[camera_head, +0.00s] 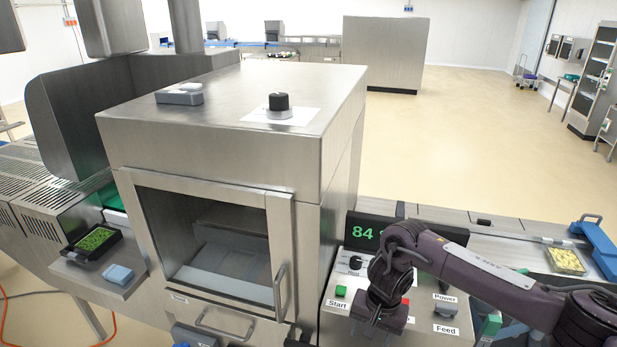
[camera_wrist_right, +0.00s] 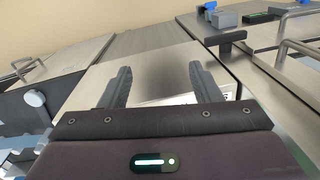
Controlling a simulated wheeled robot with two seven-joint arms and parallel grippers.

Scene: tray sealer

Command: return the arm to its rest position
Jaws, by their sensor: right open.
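My right arm (camera_head: 470,262) comes in from the right in the head view and reaches over the control panel beside the tray sealer (camera_head: 222,120). My right gripper (camera_head: 384,322) points down in front of the panel, near the Start button (camera_head: 340,291) and a red button partly hidden behind it. In the right wrist view the two fingers of the right gripper (camera_wrist_right: 160,85) are apart with nothing between them. My left gripper is not in view.
A display (camera_head: 362,231) reading 84 stands behind my arm. The sealer's door with its handle (camera_head: 279,288) is left of the gripper. A tray of yellow food (camera_head: 565,261) and a blue bracket (camera_head: 598,248) are at the right. A tray of green food (camera_head: 96,239) is at the left.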

